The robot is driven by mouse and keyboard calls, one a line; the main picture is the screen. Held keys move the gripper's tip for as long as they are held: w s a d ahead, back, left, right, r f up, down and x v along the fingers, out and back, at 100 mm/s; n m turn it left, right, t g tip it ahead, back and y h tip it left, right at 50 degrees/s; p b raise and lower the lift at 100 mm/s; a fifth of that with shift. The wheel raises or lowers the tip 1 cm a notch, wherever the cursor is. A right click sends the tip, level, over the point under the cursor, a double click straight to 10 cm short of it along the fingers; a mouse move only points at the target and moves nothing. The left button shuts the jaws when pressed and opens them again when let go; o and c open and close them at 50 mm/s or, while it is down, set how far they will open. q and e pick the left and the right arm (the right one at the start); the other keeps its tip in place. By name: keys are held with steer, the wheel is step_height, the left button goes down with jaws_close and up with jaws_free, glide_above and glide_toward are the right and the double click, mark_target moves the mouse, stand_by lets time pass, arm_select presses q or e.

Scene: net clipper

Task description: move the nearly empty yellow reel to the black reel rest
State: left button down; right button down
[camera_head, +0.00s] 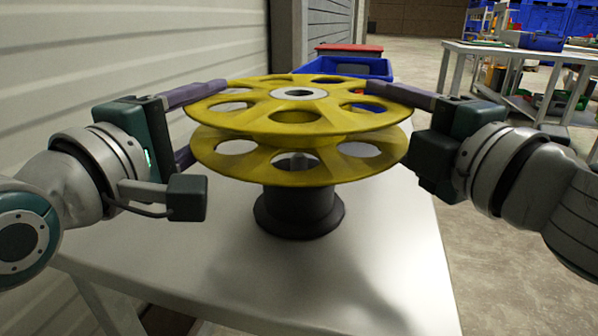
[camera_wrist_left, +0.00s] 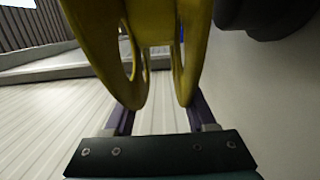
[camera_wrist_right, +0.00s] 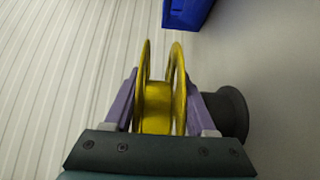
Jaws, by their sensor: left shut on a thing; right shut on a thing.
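The yellow reel (camera_head: 290,130) has two wide flanges with round holes and a bare yellow hub, and lies flat with its axis upright. My left gripper (camera_head: 204,122) is shut on its left edge, a finger outside each flange, as the left wrist view (camera_wrist_left: 160,108) shows. My right gripper (camera_head: 398,118) is shut on its right edge the same way, seen in the right wrist view (camera_wrist_right: 160,108). The black reel rest (camera_head: 298,210) stands on the table directly below the reel. In the left wrist view a gap shows between reel and rest.
The white table (camera_head: 370,270) is otherwise bare. A blue crate (camera_head: 358,68) stands beyond the reel, with a red-topped thing (camera_head: 349,48) behind it. A ribbed wall (camera_head: 60,70) runs close along the left. Another white table (camera_head: 520,52) stands far right.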

arm_select(q)
steer(key=shift+a, duration=0.1)
